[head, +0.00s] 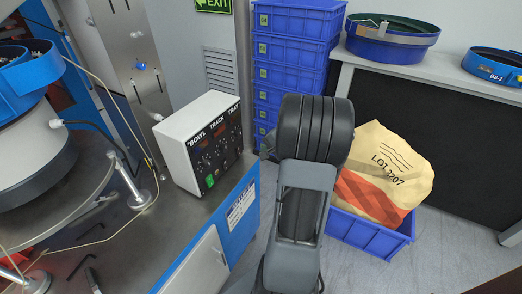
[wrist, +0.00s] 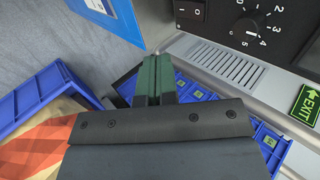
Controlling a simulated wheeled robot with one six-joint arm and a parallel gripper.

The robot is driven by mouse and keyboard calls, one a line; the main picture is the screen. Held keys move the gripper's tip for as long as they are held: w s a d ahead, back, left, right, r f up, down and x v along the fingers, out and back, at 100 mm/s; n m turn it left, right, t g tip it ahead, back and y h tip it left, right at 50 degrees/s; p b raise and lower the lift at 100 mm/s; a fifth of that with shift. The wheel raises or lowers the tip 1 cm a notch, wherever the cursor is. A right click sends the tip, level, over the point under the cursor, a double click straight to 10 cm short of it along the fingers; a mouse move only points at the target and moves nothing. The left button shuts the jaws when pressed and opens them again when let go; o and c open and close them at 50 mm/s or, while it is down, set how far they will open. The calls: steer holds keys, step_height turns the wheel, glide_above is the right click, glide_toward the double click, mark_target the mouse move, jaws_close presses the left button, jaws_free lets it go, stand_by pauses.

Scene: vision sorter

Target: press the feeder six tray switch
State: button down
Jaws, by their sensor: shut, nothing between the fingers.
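A white control box (head: 180,160) stands on the bench at the left in the head view. Its black face is headed BOWL, TRACK and TRAY, with small knobs and switches below and a green switch (head: 210,181) at the lower corner. No feeder number is readable. In the wrist view, part of a black panel (wrist: 290,30) with a numbered dial (wrist: 246,27) and a rocker switch (wrist: 188,12) shows at the upper right. My gripper (wrist: 159,58) is shut and empty, its green fingertips apart from the switch in the picture. In the head view my arm hides the fingers.
Stacked blue crates (head: 290,50) stand behind my arm. A blue crate (head: 365,237) with a LOT 3207 sack (head: 385,170) sits on the floor at right. A bowl feeder (head: 40,150) is at left. Bare floor (head: 450,240) shows at lower right.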

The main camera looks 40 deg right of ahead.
mark_target(240, 154)
steer(key=x, duration=0.6)
steer(key=w+r+x, duration=0.1)
steer(key=x, duration=0.2)
steer(key=shift+w+a+f, duration=0.25)
steer(key=shift+a+f, duration=0.05)
steer(key=shift+w+a+f, duration=0.1)
steer(key=shift+w+a, duration=0.05)
steer(key=shift+w, duration=0.3)
steer(key=shift+w+a+f, duration=0.1)
steer(key=shift+w+a, duration=0.05)
steer(key=shift+w, duration=0.3)
steer(key=shift+w+f+b, duration=0.1)
steer(key=shift+f+b, duration=0.25)
steer(key=shift+b, duration=0.9)
steer(key=shift+r, duration=0.5)
